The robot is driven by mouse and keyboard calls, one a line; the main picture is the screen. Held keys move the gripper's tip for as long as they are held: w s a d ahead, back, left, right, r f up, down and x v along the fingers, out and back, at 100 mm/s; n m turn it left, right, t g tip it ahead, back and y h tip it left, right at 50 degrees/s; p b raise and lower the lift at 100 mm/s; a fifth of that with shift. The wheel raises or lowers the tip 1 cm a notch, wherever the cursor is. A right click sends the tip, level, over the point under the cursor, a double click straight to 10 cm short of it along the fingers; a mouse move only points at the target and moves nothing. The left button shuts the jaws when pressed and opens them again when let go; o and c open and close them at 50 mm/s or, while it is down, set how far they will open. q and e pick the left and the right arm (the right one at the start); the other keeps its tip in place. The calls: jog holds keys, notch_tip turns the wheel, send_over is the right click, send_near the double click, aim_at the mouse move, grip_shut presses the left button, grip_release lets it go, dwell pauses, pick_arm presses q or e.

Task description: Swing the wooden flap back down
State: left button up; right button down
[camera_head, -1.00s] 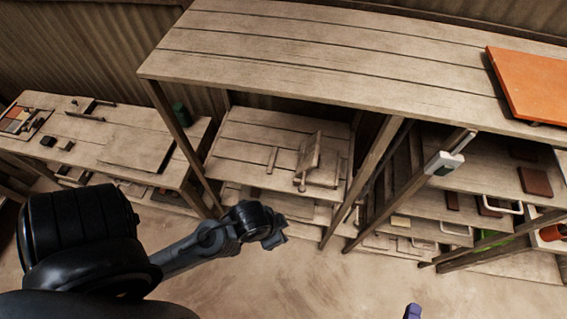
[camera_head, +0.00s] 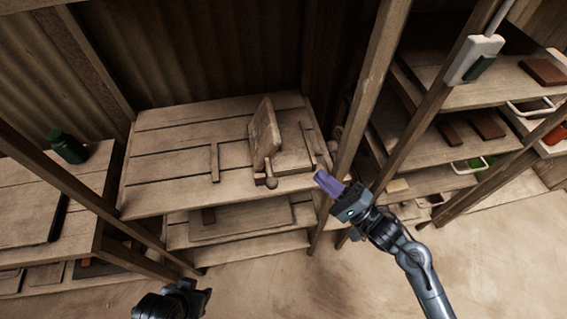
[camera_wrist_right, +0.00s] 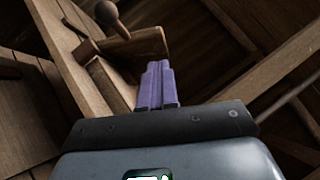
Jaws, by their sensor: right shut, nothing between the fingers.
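The wooden flap (camera_head: 265,130) of the press stands raised, close to upright and slightly tilted, on the wooden shelf. A round wooden knob (camera_head: 271,182) shows at its lower front; the knob (camera_wrist_right: 106,13) is at the top left of the right wrist view. The press's flat base (camera_head: 292,155) lies to the right of the flap. My right gripper (camera_head: 326,182) has purple fingers, shut and empty, just right of the press near the shelf's front edge. It is apart from the flap. My left gripper (camera_head: 198,298) is at the bottom of the head view, its fingers unclear.
A wooden post (camera_head: 368,90) rises just right of the press, close to my right gripper. Shelves with brown tiles (camera_head: 487,124) stand at right. A dark green container (camera_head: 67,146) stands on the left table.

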jog(key=b, duration=0.2)
send_near(281, 140)
jog(key=x, duration=0.5)
jog(key=shift+w+f, duration=0.25)
jog(key=shift+f, duration=0.2)
jog(key=shift+w+a+r, duration=0.2)
jog(key=shift+w+a, duration=0.05)
jog(key=shift+a, duration=0.05)
pick_arm(q)
notch_tip(281, 140, down, 2)
jog(key=shift+a+f, duration=0.1)
jog(key=shift+f, duration=0.15)
jog(key=shift+r, duration=0.15)
